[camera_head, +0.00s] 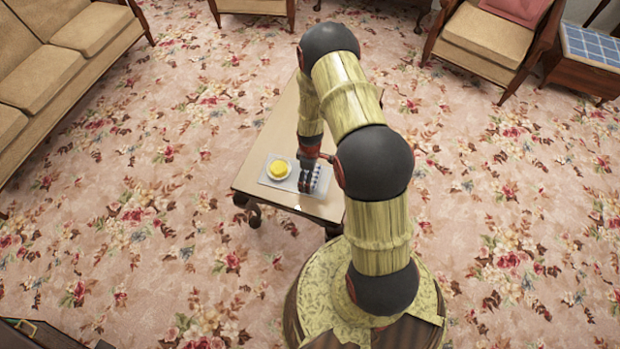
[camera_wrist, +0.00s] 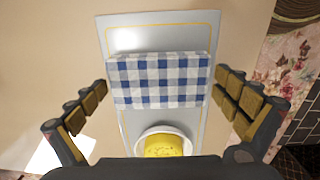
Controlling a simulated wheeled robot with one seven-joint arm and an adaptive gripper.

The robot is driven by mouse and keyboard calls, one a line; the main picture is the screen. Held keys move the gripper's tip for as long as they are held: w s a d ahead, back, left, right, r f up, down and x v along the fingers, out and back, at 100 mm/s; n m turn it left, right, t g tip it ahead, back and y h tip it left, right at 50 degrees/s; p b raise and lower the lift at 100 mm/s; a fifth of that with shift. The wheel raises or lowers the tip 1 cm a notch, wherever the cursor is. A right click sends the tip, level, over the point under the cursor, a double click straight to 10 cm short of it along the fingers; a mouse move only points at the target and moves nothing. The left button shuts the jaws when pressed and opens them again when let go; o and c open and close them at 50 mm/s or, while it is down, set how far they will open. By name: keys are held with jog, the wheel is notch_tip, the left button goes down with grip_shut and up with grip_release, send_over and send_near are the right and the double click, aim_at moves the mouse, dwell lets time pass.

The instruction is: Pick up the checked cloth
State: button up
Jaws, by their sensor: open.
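A blue-and-white checked cloth (camera_wrist: 158,80) lies folded across a pale grey tray (camera_wrist: 125,32) in the wrist view. In the head view the cloth (camera_head: 316,178) shows only partly, beside and behind my gripper (camera_head: 305,182). The tray (camera_head: 270,180) rests on a wooden table (camera_head: 253,170). My gripper (camera_wrist: 160,118) is open, with one finger on each side of the cloth in the picture and nothing between them. It is above the tray; I cannot tell how high.
A white bowl with yellow contents (camera_wrist: 165,145) stands on the tray close to the cloth. A white sheet (camera_wrist: 62,152) lies at lower left in the wrist view. A sofa (camera_head: 50,70) and armchair (camera_head: 490,38) stand away from the table. Open carpet surrounds it.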

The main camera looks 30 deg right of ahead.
jog(key=shift+r, duration=0.1)
jog(key=shift+c, duration=0.4)
jog(key=c, duration=0.8)
jog(key=shift+c, duration=0.2)
jog(key=shift+r, duration=0.1)
jog(key=shift+r+p, duration=0.4)
jog(key=shift+r, duration=0.1)
notch_tip(320, 180, up, 3)
jog(key=shift+f+p, duration=0.2)
jog(key=shift+p, duration=0.6)
jog(key=s+d+r+p, duration=0.2)
jog(key=s+r, duration=0.2)
jog(key=s, duration=0.2)
jog(key=s+d+r+p, duration=0.2)
jog(key=s+r+p, duration=0.1)
jog(key=s+r, duration=0.2)
jog(key=shift+s+d, duration=0.25)
jog(key=shift+s, duration=0.95)
jog(key=shift+r, duration=0.1)
